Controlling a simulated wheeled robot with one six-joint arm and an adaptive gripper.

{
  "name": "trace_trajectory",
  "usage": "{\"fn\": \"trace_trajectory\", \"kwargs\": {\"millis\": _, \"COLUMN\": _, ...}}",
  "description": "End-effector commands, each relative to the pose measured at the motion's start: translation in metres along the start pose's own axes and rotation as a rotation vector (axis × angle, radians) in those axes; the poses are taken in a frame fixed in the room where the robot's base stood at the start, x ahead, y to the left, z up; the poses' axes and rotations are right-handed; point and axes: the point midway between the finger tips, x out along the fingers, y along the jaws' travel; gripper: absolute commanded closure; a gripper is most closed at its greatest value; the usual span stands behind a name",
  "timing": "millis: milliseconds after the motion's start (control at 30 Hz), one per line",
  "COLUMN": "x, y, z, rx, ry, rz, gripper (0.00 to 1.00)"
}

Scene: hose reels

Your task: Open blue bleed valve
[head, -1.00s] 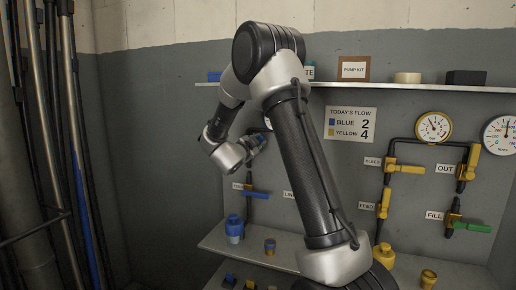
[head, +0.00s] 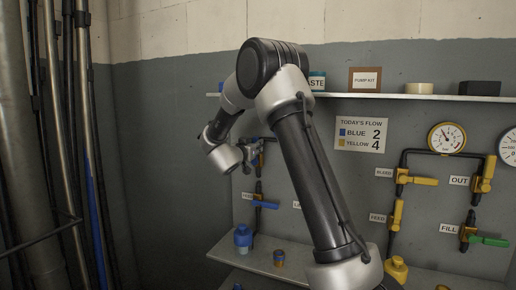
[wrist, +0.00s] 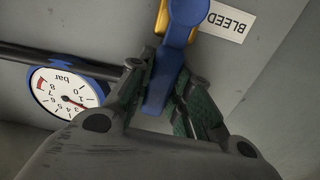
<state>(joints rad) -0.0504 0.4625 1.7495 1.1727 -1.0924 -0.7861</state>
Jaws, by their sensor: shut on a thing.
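The blue bleed valve shows in the wrist view as a blue handle (wrist: 160,88) on a blue hub with brass behind it. The upside-down BLEED label (wrist: 228,20) is beside it. My gripper (wrist: 163,75) is shut on the blue handle, one dark green finger on each side. In the head view my gripper (head: 252,153) is at the wall on the left, above the blue feed handle (head: 264,204). My wrist and arm hide most of the bleed valve there.
A blue-rimmed gauge (wrist: 66,95) sits by the gripper. The flow sign (head: 361,134) reads blue 2, yellow 4. A yellow bleed handle (head: 423,181), yellow feed handle (head: 397,214) and green fill handle (head: 490,241) are to the right. A shelf (head: 340,96) runs above.

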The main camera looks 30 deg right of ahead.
Motion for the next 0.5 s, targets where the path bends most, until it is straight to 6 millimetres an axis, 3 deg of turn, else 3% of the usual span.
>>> {"fn": "trace_trajectory", "kwargs": {"millis": 500, "x": -0.0006, "y": -0.0041, "z": 0.0027, "rx": -0.065, "ry": -0.004, "rz": 0.000, "gripper": 1.00}}
